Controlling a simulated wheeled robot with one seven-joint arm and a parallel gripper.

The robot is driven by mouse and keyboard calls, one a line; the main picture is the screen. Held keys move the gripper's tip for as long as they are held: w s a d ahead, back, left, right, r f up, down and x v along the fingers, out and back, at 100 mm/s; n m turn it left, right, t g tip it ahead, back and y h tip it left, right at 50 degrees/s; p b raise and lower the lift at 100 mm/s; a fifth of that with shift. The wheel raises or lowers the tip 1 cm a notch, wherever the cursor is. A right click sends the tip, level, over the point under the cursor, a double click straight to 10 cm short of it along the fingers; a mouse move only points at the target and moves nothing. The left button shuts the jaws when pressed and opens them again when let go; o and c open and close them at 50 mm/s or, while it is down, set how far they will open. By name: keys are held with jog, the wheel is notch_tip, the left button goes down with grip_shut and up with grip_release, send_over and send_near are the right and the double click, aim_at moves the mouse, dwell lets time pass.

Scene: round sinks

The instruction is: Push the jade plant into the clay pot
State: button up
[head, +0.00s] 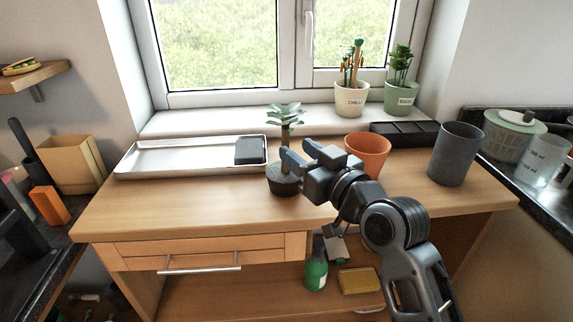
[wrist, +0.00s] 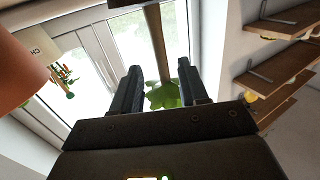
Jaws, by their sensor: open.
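The jade plant (head: 286,113) stands upright on the wooden table, its green leaves on a brown stem above a dark root ball (head: 284,186). My gripper (head: 288,158) is at the plant's stem, from the right. In the wrist view the stem (wrist: 155,38) and green leaves (wrist: 163,95) show between the two open fingers (wrist: 160,70). I cannot tell whether a finger touches the stem. The orange clay pot (head: 374,146) stands on the table right of the plant, partly hidden behind my gripper. It also shows at the wrist view's left edge (wrist: 18,72).
A metal tray (head: 150,160) with a dark block (head: 251,150) lies left of the plant. A dark grey pot (head: 455,155) and a black planter box (head: 405,134) stand on the right. Chili (head: 351,98) and basil (head: 398,97) pots sit on the sill. The table's front left is clear.

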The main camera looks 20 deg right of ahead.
aim_at(288, 143)
jog(key=w, duration=0.2)
jog(key=w+a+p, duration=0.1)
jog(key=w, duration=0.2)
jog(key=shift+w, duration=0.1)
grip_shut()
dwell(0.3)
jog(key=shift+r, duration=0.1)
